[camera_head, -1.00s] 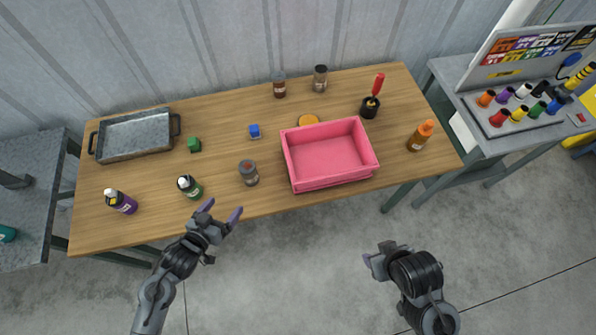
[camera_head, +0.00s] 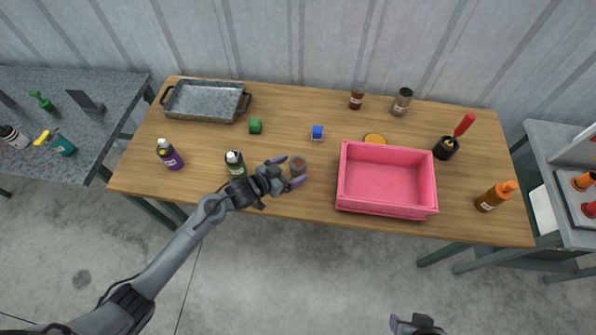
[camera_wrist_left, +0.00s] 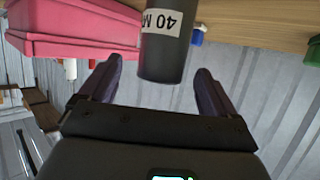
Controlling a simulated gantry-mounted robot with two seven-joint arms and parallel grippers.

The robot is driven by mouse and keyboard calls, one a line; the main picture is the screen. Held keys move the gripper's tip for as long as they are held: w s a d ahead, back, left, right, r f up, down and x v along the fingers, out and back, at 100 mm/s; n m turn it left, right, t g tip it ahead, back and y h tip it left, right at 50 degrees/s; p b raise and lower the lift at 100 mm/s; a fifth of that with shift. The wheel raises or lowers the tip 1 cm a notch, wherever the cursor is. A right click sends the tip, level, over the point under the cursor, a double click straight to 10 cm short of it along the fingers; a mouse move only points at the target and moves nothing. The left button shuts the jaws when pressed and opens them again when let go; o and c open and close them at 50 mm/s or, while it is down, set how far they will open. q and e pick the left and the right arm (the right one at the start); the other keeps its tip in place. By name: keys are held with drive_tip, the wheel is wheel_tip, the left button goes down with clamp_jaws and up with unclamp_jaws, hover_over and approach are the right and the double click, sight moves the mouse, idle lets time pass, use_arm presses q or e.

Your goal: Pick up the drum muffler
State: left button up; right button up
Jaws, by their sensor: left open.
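A dark grey cylinder (camera_head: 298,166), which I take for the drum muffler, stands near the front edge of the table (camera_head: 300,205). In the left wrist view the dark cylinder (camera_wrist_left: 164,58) carries a white label with "40 M" readable. My left gripper (camera_head: 288,172) is open beside it, and its fingers point toward it. In the left wrist view the cylinder lies between the two finger lines (camera_wrist_left: 159,72); I cannot tell whether they touch it. My right gripper (camera_head: 416,325) is cut off at the bottom edge.
A pink bin (camera_head: 388,210) stands right of the cylinder. The table's centre is fairly clear.

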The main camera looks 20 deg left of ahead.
sight(301, 163)
use_arm(q)
drive_tip(key=shift+x, duration=2.7)
drive_tip(key=shift+a+r, duration=0.1)
drive_tip(key=c, duration=1.1)
